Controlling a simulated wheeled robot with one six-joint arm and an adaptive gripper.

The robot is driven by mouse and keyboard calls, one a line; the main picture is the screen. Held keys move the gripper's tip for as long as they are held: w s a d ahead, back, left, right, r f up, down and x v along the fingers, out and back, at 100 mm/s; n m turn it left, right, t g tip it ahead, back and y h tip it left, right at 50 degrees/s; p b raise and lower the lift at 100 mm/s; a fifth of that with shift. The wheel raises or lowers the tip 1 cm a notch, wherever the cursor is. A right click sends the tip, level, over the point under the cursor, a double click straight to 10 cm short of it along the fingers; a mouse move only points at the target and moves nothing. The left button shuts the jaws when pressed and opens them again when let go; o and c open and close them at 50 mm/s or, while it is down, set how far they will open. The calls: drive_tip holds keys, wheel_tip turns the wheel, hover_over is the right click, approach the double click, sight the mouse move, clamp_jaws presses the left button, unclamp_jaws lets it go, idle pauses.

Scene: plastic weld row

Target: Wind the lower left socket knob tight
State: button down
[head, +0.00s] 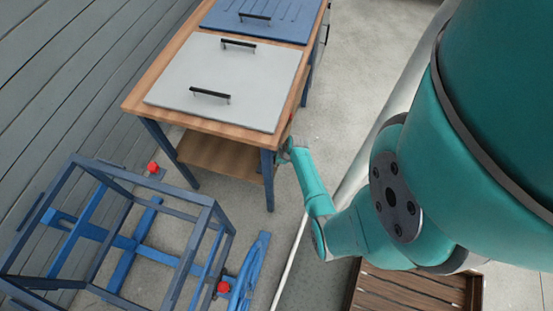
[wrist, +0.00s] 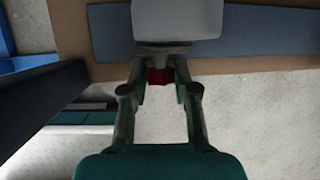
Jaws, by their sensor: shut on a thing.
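A red knob (wrist: 158,76) shows between my fingertips in the wrist view, just below a pale grey block-like part (wrist: 175,18). My gripper (wrist: 158,82) is shut on this knob, with one finger on each side. In the head view my gripper (head: 284,150) is at the right side of the wooden table, by its front right leg. The held knob is mostly hidden there, and the socket behind it cannot be made out. Whether it is the lower left one cannot be told from these views.
The wooden table (head: 135,98) carries a pale grey panel (head: 222,75) and a blue panel (head: 262,20), both with black handles. A blue frame (head: 75,160) stands at the lower left, with red knobs (head: 153,168) (head: 223,287) near it. A slatted wooden crate (head: 405,293) is at the bottom.

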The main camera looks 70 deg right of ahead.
drive_tip(key=shift+a+n+h, duration=0.2)
drive_tip(key=shift+n+h, duration=0.1)
drive_tip(key=shift+h, duration=1.1)
drive_tip(key=c, duration=0.9)
unclamp_jaws()
drive_tip(key=shift+o, duration=0.2)
wheel_tip(320, 180, up, 10)
